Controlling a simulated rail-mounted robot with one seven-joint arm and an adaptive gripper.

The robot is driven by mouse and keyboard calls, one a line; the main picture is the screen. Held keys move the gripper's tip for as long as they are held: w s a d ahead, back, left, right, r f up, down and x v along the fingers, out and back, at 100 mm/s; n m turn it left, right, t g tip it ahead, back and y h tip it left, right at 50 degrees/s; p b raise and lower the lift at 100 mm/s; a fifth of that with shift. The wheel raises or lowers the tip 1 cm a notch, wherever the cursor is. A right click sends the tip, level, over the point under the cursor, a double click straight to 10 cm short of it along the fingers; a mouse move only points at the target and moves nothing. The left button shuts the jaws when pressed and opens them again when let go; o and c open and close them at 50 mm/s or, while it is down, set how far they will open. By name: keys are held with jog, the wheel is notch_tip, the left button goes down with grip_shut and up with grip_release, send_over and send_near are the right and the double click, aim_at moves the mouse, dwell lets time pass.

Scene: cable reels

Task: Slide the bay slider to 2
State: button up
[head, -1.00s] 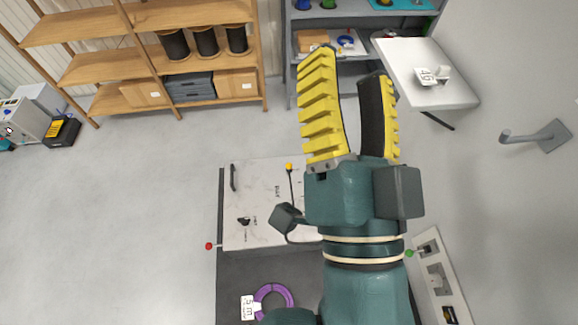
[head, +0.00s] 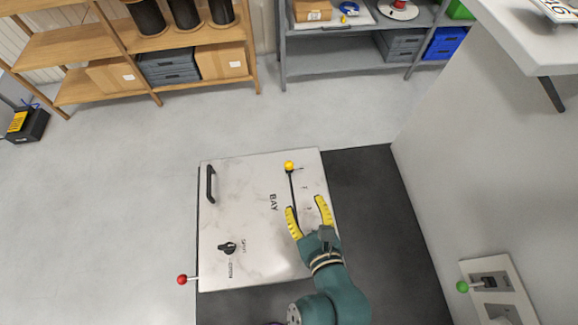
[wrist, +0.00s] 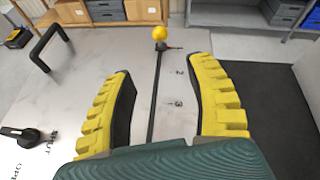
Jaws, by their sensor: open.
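The bay slider is a yellow round knob (head: 289,165) at the far end of a dark straight slot on a pale marbled panel (head: 235,205) marked BAY. Beside the slot I read a 2 nearer the knob and a 3 closer to me. My gripper (head: 305,203) is open and empty over the panel. In the wrist view its yellow ribbed fingers (wrist: 160,66) lie either side of the slot, and the knob is beyond the fingertips, apart from them.
The panel also carries a black handle (head: 211,184) and a black rotary knob (head: 227,248). A red-tipped lever (head: 182,280) sticks out at its left edge. A green-tipped lever (head: 462,287) is on the right wall. Shelves stand at the back, with clear floor before them.

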aim_at(290, 168)
jog(key=b+x, duration=0.2)
jog(key=x, duration=1.3)
jog(key=shift+w+f, duration=0.1)
jog(key=shift+w, duration=0.2)
jog(key=shift+c, duration=0.2)
grip_shut()
